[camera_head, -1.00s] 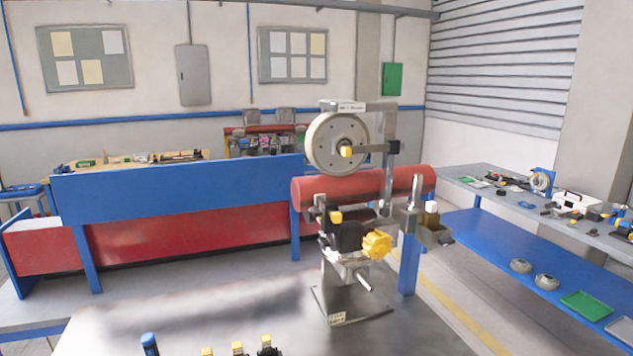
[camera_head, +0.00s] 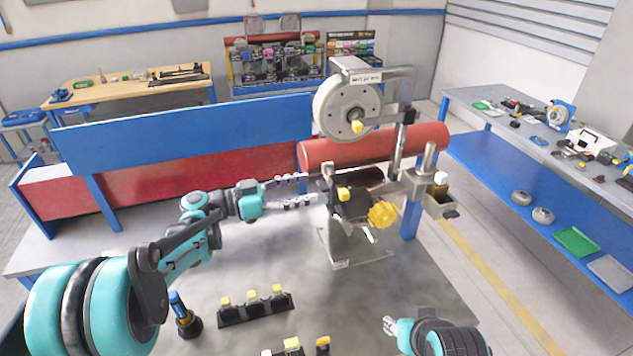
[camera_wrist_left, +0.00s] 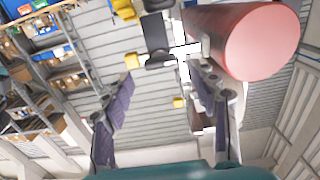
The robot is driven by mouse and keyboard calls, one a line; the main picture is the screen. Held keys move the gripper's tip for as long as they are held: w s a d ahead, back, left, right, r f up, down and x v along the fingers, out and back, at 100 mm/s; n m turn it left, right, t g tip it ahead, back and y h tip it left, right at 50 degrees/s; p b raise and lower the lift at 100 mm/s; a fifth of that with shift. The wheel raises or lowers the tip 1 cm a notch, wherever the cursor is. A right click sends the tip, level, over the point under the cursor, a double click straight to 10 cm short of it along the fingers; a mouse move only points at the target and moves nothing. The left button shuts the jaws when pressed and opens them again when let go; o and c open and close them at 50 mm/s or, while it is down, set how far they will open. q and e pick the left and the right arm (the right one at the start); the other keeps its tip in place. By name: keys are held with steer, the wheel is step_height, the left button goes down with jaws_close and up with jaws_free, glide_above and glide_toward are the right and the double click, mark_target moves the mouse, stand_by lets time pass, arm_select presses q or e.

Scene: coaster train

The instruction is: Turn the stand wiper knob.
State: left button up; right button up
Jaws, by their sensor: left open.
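The stand (camera_head: 348,245) stands on the grey table with a large lobed yellow knob (camera_head: 381,214) on its right side. A smaller yellow knob (camera_head: 343,194) sits on the dark block at the stand's left. I cannot tell for sure which one is the wiper knob. My left gripper (camera_head: 309,189) is open and empty, just left of the dark block, its fingers pointing right. In the left wrist view its spread fingers (camera_wrist_left: 163,80) show yellow parts (camera_wrist_left: 131,60) beyond them. My right gripper (camera_head: 389,326) is low at the front; its jaws are unclear.
A red roller (camera_head: 375,147) lies just behind and above the stand, close to my left fingers in the wrist view (camera_wrist_left: 262,42). A pale wheel (camera_head: 345,107) is above it. A black rack (camera_head: 256,311) with yellow-topped pieces and a blue-handled tool (camera_head: 183,317) stand in front.

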mark_target(319, 185)
arm_select(q)
steer(key=x, duration=0.2)
steer(key=shift+w+d, duration=0.2)
steer(key=shift+d, duration=0.1)
steer(key=shift+w+d, duration=0.1)
steer(key=shift+d, duration=0.4)
steer(key=shift+c, duration=0.3)
steer(key=c, duration=1.1)
